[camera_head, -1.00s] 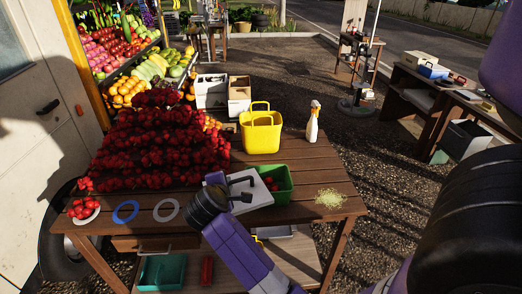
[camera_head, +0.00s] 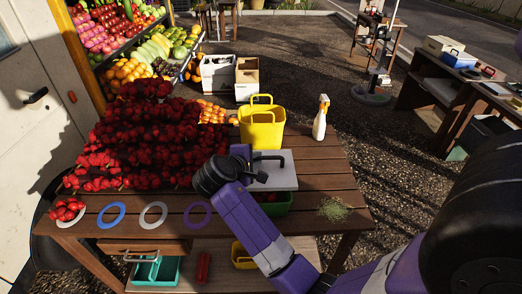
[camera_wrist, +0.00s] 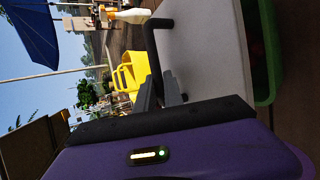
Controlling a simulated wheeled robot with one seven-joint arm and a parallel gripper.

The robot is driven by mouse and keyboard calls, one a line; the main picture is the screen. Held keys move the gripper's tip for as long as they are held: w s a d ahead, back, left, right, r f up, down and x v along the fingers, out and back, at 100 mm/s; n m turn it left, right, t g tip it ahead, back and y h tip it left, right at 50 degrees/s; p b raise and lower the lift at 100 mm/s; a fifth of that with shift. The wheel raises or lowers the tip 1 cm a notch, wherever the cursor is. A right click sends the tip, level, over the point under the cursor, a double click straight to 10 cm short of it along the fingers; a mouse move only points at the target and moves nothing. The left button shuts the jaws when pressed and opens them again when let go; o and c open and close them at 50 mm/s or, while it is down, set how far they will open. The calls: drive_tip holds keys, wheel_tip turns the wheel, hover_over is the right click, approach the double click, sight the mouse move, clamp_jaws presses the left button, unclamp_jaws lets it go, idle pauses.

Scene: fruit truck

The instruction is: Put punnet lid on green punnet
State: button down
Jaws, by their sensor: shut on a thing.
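The punnet lid (camera_head: 284,182) is a flat pale grey plate with a black bar handle (camera_head: 272,157). My gripper (camera_head: 262,172) is shut on the handle; its fingers (camera_wrist: 161,92) meet the handle in the wrist view. The green punnet (camera_head: 277,207) stands on the wooden table under the lid, its front wall showing below the lid's front edge. A little red fruit shows inside it. The lid covers most of the punnet's top; I cannot tell whether it touches the rim. In the wrist view the punnet's green edge (camera_wrist: 263,88) shows beyond the lid (camera_wrist: 207,55).
A yellow basket (camera_head: 262,130) and a spray bottle (camera_head: 320,118) stand behind the lid. Red fruit (camera_head: 130,140) heaps the table's left. Blue, white and purple rings (camera_head: 197,215) lie along the front. Green shreds (camera_head: 334,209) lie right of the punnet.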

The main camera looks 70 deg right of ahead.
sight(255, 170)
drive_tip(key=shift+w+f+b, duration=0.15)
drive_tip(key=shift+f+b, duration=0.25)
drive_tip(key=f+b, duration=0.3)
drive_tip(key=b, duration=0.1)
drive_tip(key=shift+s+f, duration=0.25)
drive_tip(key=shift+f, duration=0.15)
drive_tip(key=shift+s+a+f, duration=0.2)
drive_tip(key=shift+a+f, duration=0.15)
drive_tip(key=shift+f, duration=0.4)
drive_tip(key=shift+w+d+f+b, duration=0.25)
drive_tip(key=shift+w+f+b, duration=0.05)
drive_tip(key=shift+f+b, duration=0.15)
drive_tip(key=shift+f, duration=0.25)
drive_tip(key=shift+s+a+f, duration=0.15)
drive_tip(key=shift+s+f, duration=0.05)
idle(0.4)
